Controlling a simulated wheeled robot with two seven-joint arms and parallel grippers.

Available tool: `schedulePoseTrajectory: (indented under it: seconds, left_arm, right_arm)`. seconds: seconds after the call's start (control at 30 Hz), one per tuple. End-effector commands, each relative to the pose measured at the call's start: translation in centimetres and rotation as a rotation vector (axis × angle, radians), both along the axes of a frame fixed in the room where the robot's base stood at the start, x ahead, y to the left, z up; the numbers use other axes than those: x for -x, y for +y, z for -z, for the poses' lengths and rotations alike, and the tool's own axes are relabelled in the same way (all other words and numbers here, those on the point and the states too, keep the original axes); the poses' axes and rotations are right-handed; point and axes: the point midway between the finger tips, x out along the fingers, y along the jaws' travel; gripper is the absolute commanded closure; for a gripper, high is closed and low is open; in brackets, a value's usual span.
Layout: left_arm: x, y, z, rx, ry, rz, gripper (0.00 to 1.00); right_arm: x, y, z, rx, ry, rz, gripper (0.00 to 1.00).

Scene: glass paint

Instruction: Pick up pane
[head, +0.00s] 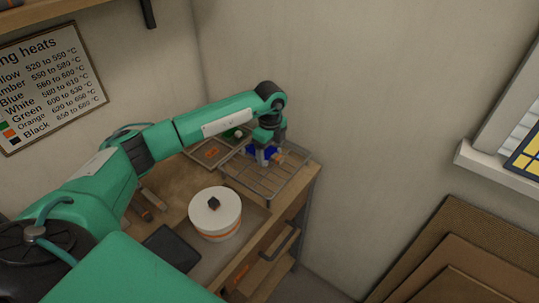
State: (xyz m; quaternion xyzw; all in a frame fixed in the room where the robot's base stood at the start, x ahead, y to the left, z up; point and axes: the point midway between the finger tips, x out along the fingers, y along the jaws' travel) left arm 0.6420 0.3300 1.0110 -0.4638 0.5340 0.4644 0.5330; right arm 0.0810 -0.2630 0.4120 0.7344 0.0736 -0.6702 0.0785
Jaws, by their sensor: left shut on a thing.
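A small blue pane (251,150) shows at the wire rack (262,188) on the far right corner of the bench. My left gripper (265,158) points down over the rack and is shut on the blue pane. The fingers hide part of the pane, and I cannot tell whether it touches the rack. A small tan piece (280,158) shows just right of the fingers. My right gripper is not in view.
A second tray (198,157) with orange and green pieces lies left of the rack. A white round pot (215,222) with a dark knob and a dark flat pad (171,248) stand nearer. Walls close off the back; brown boards (440,255) lean at right.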

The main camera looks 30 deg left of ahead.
Motion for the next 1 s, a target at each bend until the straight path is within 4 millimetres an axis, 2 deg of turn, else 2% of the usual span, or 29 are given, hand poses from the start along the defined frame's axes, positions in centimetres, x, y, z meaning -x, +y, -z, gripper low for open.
schedulePoseTrajectory:
  seconds: [0.17, 0.4, 0.6, 0.7, 1.0]
  left_arm:
    - [-0.2, 0.0, -3.6, 0.001, -0.008, 0.000, 0.51]
    - [-0.1, 0.0, -10.4, 0.000, -0.009, 0.000, 0.51]
    - [-0.1, 0.0, -15.0, 0.001, -0.006, 0.000, 0.51]
    - [-0.1, 0.0, -16.5, -0.001, -0.004, 0.000, 0.51]
    - [0.0, 0.0, -18.5, 0.000, -0.002, -0.001, 0.51]
  right_arm:
    - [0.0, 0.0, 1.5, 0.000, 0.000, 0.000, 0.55]
    - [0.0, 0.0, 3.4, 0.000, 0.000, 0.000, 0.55]
    - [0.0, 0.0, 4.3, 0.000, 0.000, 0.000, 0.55]
    - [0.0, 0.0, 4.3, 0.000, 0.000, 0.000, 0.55]
    - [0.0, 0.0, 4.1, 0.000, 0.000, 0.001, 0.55]
